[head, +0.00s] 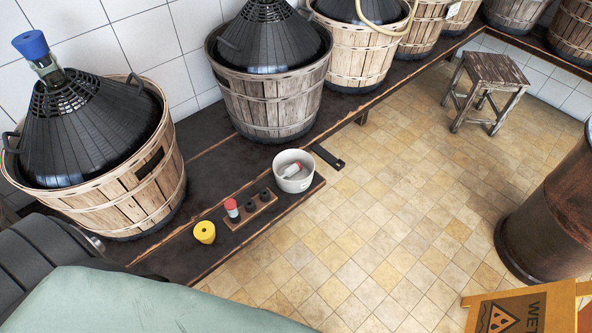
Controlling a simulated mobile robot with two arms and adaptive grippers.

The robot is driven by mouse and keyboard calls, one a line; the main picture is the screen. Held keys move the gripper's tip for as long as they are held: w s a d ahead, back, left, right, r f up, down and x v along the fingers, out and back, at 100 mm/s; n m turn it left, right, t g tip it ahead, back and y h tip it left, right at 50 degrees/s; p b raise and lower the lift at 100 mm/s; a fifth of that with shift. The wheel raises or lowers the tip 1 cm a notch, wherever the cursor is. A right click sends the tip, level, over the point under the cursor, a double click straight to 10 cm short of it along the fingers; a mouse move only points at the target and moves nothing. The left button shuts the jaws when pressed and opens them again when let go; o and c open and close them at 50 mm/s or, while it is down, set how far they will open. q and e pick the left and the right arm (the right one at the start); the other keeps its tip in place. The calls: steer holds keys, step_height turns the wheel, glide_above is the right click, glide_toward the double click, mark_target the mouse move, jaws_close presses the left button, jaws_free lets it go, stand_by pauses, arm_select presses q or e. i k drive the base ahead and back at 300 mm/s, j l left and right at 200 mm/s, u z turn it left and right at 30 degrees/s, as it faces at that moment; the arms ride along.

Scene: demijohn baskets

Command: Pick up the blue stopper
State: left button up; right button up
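The blue stopper (31,44) sits in the glass neck (48,68) of the nearest demijohn (78,130) at the upper left. The demijohn has a black slatted cover and stands in a round wooden basket (150,185) on the dark bench. The stopper is upright and at the top of the neck. Neither of my grippers is in view, so nothing is seen touching the stopper.
A yellow stopper (204,232), a small wooden rack (250,211) and a white bowl (293,171) stand on the bench (205,160). More baskets (268,103) line the wall. The middle floor is clear.

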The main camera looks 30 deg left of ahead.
mark_target(32, 46)
steer(key=u, duration=2.15)
